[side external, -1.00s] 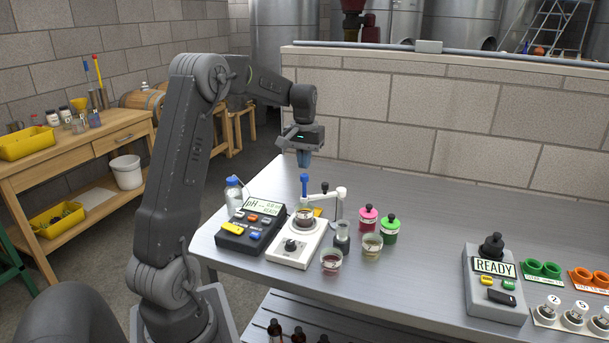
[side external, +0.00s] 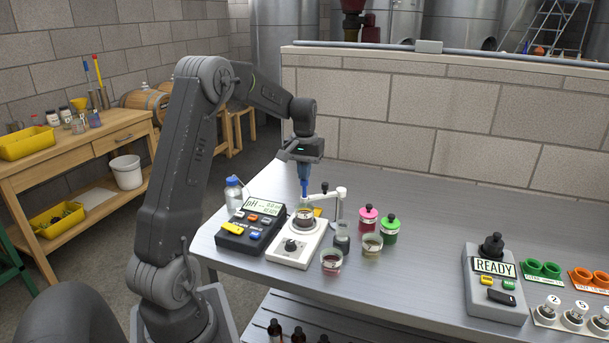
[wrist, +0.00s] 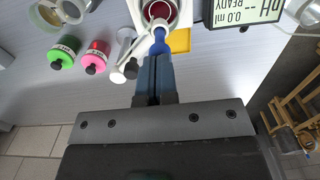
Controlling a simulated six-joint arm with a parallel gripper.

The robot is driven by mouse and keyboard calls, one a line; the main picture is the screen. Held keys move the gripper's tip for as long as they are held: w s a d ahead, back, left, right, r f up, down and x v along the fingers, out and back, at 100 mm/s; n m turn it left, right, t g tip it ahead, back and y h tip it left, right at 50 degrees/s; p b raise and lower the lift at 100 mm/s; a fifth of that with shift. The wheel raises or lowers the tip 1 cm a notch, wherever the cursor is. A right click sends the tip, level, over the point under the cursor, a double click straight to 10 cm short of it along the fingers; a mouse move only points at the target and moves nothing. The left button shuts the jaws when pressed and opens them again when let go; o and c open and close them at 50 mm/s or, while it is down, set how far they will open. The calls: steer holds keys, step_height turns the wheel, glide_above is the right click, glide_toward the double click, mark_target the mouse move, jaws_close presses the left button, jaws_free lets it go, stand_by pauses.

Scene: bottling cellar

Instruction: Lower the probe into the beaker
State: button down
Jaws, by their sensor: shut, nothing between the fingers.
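The probe (side external: 304,188) has a blue cap and sits upright in a white holder arm (side external: 325,194). The beaker (side external: 304,216) with dark red liquid stands below it on a white stirrer (side external: 290,246). In the wrist view, the blue probe cap (wrist: 160,41) overlaps the edge of the beaker (wrist: 158,10). My gripper (side external: 304,176) is shut and empty, pointing down directly above the cap. Its blue fingertips (wrist: 155,62) are at or very near the cap; I cannot tell whether they touch. The probe's lower tip is hard to make out.
A pH meter (side external: 252,228) showing READY stands left of the stirrer. Pink (side external: 368,219) and green (side external: 389,230) bottles and a small beaker (side external: 331,262) stand to the right. A grey READY box (side external: 494,290) is farther right.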

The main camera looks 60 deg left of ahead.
steer(key=shift+f, duration=1.6)
steer(key=shift+r, duration=3.1)
steer(key=shift+d+r, duration=0.15)
steer(key=shift+d, duration=0.15)
steer(key=s+d+r+m+t+y, duration=0.15)
steer(key=d+r, duration=0.25)
steer(key=d, duration=0.5)
steer(key=s+d+r+m+t+h, duration=0.1)
steer(key=s+d+r+m, duration=0.15)
steer(key=d, duration=0.65)
steer(key=s+d+m+t, duration=0.3)
steer(key=s+d+m, duration=0.2)
steer(key=s+d, duration=0.8)
steer(key=shift+d+f, duration=0.4)
steer(key=shift+d, duration=0.05)
